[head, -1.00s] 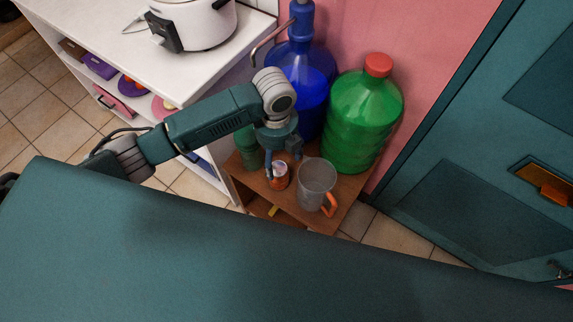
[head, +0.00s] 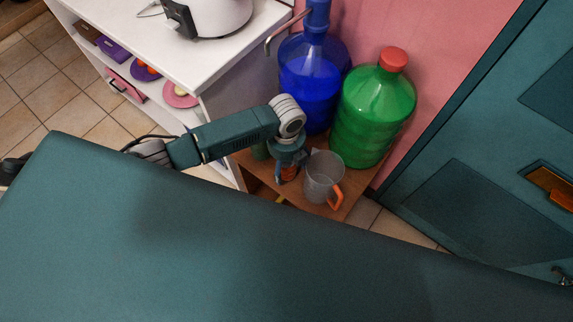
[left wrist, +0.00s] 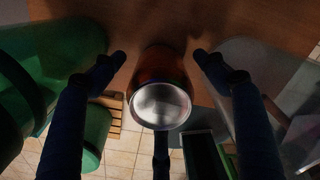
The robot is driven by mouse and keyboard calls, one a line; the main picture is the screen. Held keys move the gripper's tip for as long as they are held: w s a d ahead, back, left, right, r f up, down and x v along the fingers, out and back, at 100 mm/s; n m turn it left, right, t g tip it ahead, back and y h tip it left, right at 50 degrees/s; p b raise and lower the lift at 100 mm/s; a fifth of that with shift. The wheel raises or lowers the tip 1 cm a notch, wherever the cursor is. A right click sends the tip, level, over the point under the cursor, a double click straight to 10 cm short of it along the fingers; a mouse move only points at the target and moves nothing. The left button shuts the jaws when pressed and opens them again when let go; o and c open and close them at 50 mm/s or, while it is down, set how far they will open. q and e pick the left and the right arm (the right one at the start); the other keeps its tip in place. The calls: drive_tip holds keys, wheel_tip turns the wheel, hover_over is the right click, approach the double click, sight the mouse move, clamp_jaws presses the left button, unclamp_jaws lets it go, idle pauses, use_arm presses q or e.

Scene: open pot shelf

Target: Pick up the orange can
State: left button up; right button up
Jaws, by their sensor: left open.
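The orange can (head: 289,173) stands on the small wooden shelf, mostly hidden behind my left gripper in the head view. In the left wrist view the can (left wrist: 160,95) shows its silver end, between the two dark fingers. My left gripper (head: 287,172) is at the can, open, with a finger on each side. The left wrist view shows it too (left wrist: 158,62), with visible gaps between fingers and can. My right gripper is not in view.
A clear pitcher with an orange handle (head: 323,178) stands close right of the can. A green jug (head: 372,115) and a blue jug (head: 312,85) stand behind. A green object (left wrist: 35,65) is close on the left in the wrist view. A white shelf unit (head: 190,60) is left.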

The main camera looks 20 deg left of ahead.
use_arm(q)
drive_tip(key=shift+c, duration=0.2)
drive_tip(key=c, duration=1)
drive_tip(key=shift+r, duration=0.1)
